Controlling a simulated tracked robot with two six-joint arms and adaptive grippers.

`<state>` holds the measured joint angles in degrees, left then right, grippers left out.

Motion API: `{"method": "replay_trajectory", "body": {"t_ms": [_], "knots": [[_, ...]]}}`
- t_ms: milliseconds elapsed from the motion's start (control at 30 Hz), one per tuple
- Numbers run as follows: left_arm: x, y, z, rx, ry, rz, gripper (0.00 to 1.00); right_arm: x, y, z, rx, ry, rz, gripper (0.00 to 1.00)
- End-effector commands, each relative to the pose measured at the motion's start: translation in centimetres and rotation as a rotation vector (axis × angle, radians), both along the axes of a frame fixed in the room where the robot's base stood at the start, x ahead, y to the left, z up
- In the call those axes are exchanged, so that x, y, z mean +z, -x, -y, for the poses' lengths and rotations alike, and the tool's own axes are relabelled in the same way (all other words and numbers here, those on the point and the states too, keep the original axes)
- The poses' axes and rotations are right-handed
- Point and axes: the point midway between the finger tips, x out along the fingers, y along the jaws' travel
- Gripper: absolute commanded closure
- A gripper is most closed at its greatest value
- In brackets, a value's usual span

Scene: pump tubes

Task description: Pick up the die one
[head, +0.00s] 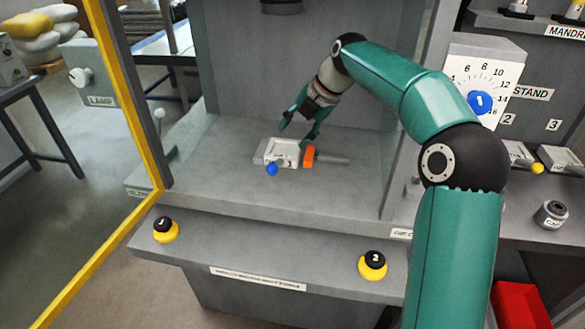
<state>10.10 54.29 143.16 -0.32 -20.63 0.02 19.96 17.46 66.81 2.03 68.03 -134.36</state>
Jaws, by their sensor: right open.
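A pale grey block, which I take to be the die one (279,152), lies on the floor of the press bay. A blue ball (272,169) is at its front and an orange part (309,156) at its right end, with a grey rod beyond. The mark on its face is too small to read surely. My right gripper (294,135) reaches down from the upper right, just above and behind the block. Its fingers are spread and hold nothing. I cannot tell if a fingertip touches the block. My left gripper is not in view.
A yellow-edged guard frame (141,140) stands left of the bay. Two yellow-based buttons (165,229) (372,265) sit on the front ledge. Two more dies (519,154) (563,157) lie on the right-hand stand, near a grey ring (551,215). The bay floor around the block is clear.

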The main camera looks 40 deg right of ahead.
Motion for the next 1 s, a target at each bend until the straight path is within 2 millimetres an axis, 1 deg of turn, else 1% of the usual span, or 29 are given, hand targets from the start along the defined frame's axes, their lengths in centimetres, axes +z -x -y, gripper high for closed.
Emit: {"method": "replay_trajectory", "body": {"t_ms": [33, 100, 167, 233, 367, 600, 700, 800, 1000], "knots": [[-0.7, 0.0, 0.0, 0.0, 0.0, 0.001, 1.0, 0.3, 0.5, 0.9, 0.02, 0.006, 0.011, 0.48], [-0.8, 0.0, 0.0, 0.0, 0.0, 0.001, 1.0, 0.8, 1.0, 1.5, 0.046, 0.014, 0.019, 0.48], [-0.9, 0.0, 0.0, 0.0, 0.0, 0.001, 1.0, 0.8, 1.0, 1.6, 0.06, 0.016, 0.02, 0.48], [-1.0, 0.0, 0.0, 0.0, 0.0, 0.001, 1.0, 0.2, 0.7, 1.5, 0.069, 0.016, 0.02, 0.48], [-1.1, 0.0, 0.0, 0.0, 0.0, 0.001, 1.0, -1.8, -0.4, 0.9, 0.071, 0.016, 0.018, 0.48], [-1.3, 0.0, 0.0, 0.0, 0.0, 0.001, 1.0, -6.2, -2.8, -0.3, 0.072, 0.017, 0.019, 0.48], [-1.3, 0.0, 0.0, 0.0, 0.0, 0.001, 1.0, -7.5, -3.6, -0.6, 0.072, 0.016, 0.019, 0.48], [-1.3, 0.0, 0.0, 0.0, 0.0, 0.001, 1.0, -8.3, -4.0, -0.8, 0.071, 0.018, 0.021, 0.48], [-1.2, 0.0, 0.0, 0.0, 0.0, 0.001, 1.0, -9.3, -4.5, -1.2, 0.072, 0.017, 0.021, 0.48]]}}
